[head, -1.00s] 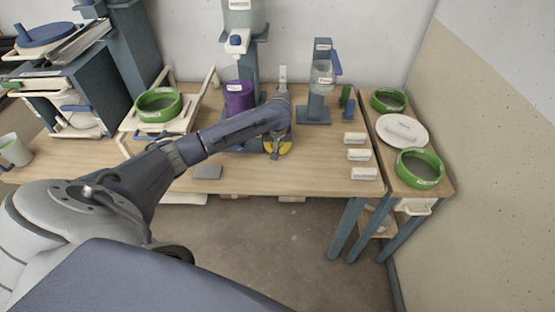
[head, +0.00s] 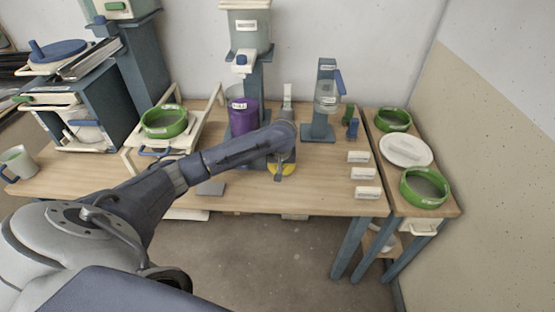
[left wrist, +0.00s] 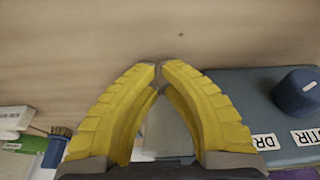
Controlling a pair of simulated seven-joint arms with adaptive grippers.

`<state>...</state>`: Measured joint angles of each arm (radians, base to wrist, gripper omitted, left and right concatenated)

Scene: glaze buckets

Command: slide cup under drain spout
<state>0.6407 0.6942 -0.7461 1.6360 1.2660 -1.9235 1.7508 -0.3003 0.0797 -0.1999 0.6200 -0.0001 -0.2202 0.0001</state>
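My left gripper (head: 281,169) is low over the middle of the table, to the right of the purple bucket (head: 242,118). In the left wrist view its yellow fingers (left wrist: 160,68) meet at the tips, with nothing seen between the tips. The purple bucket stands upright at the foot of a blue-grey stand, below a white spout with a blue knob (head: 241,60). A grey cup with a blue handle (head: 18,161) stands at the table's far left, well away from the gripper. In the left wrist view, a blue-grey panel (left wrist: 255,95) has a dark knob (left wrist: 297,92) and labels reading "STIR" and "DR", partly cut off.
A second stand (head: 318,128) with a clear container is right of the gripper. White labelled blocks (head: 363,174) lie near the table's right edge. A green-rimmed sieve (head: 164,121) sits on a cream rack at left. The front middle of the table is mostly clear.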

